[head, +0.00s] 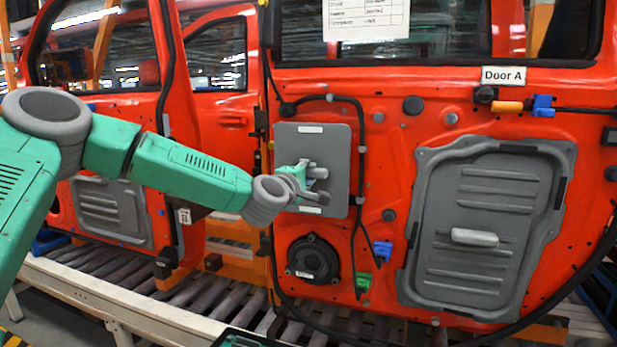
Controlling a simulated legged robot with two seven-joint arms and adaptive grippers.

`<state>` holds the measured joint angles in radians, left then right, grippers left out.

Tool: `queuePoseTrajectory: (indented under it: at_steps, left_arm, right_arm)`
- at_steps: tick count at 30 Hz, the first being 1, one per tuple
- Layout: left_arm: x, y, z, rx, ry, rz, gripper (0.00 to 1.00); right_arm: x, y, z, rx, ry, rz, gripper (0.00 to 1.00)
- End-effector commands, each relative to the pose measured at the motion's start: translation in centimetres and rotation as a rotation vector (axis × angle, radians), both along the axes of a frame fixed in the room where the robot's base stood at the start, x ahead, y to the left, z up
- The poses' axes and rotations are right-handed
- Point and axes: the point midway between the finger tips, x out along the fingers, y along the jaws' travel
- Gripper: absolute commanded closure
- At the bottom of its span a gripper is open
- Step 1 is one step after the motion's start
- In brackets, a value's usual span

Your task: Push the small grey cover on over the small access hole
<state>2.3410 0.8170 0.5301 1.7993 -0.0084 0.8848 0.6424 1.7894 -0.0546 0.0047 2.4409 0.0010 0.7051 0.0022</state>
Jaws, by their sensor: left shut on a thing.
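The small grey cover (337,145) is an upright flat plate with rounded corners and pale strips at its top and bottom, at the left part of the red door marked Door A. My left gripper (312,182) is in front of the cover, shut on it near its middle. The fingers hide the part that they grip. The small access hole does not show; the cover hides that part of the door. I cannot tell whether the cover touches the door or stands a little off it. My right gripper is not in view.
A large grey cover (478,267) with a light handle is on the door at the right. A round black speaker (313,260) is below the small cover. Black cable (357,120) runs around the small cover's right side. Blue (382,250) and green (363,281) connectors hang lower right.

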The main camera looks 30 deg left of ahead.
Motion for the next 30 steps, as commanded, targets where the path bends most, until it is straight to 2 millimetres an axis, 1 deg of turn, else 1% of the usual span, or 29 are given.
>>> queuePoseTrajectory:
  at_steps: [17,30]
  left_arm:
    - [0.04,-0.01,0.05,0.000,-0.001,0.000,1.00]
    - [0.72,0.15,0.05,0.001,-0.002,0.001,1.00]
  right_arm:
    - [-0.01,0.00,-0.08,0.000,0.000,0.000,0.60]
    - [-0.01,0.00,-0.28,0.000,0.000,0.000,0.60]
